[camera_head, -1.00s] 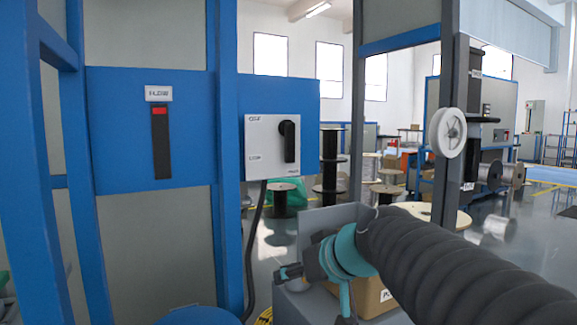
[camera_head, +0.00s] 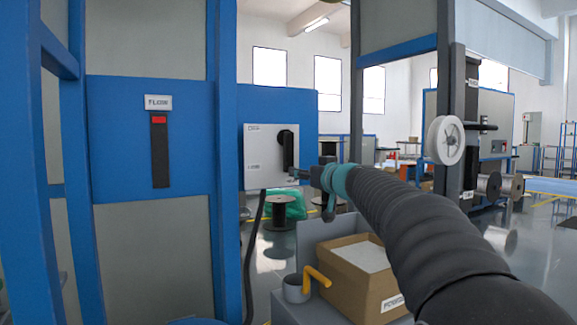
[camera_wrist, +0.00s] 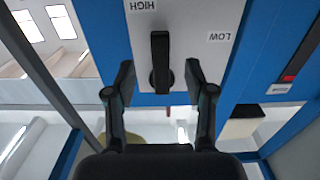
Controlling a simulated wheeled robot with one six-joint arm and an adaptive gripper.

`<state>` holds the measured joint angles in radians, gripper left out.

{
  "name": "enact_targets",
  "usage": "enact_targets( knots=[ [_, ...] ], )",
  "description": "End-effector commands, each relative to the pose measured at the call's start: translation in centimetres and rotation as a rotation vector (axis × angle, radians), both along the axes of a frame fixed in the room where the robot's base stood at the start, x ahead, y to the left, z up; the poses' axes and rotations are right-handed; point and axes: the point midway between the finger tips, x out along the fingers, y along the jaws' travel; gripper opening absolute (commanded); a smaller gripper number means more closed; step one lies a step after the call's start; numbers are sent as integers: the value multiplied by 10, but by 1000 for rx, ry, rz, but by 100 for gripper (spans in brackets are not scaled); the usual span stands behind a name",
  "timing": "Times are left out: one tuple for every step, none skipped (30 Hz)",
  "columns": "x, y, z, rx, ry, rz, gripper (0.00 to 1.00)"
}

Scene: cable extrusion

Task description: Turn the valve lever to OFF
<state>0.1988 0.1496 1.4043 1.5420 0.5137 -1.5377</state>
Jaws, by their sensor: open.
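A black lever (camera_head: 288,150) is mounted on a white panel (camera_head: 256,160) on the blue wall plate. In the head view its round hub is at the top and its handle points down. In the wrist view the lever (camera_wrist: 160,62) stands upright in the picture. The panel there has the labels HIGH and LOW; I cannot read an OFF mark. My gripper (camera_wrist: 160,72) is open, one finger on each side of the lever, with gaps on both sides. Contact is not visible. In the head view my gripper (camera_head: 297,174) is at the panel's lower right.
A black gauge slot (camera_head: 160,155) with a red marker near its top is on the blue plate at left. Blue posts (camera_head: 226,120) frame the panel. Below my arm are a cardboard box (camera_head: 350,270) and a grey cup-like part with a yellow handle (camera_head: 317,277).

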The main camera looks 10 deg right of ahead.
Motion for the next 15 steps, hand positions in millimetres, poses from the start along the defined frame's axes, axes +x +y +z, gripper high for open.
enact_targets(
  knots=[
    [11, 4, 2, 0, 2, 2, 54],
    [16, 5, 3, 1, 1, 1, 54],
    [23, 8, 3, 1, 3, 1, 54],
    [28, 10, 3, 1, 1, 2, 54],
    [33, 12, 3, 1, 3, 2, 54],
    [40, 13, 3, 1, 3, 1, 54],
    [45, 15, 3, 0, 2, 1, 54],
    [50, 16, 3, 0, 2, 1, 54],
    [56, 18, 3, 0, 2, 1, 54],
    [60, 20, 2, -1, 2, 1, 54],
    [63, 21, 2, -1, 2, 1, 54],
    [68, 22, 2, 0, 1, 1, 54],
    [71, 23, 2, 1, 1, 0, 54],
    [74, 24, 2, 1, 1, 0, 54],
    [77, 25, 2, 1, 1, 0, 54]
  ],
)
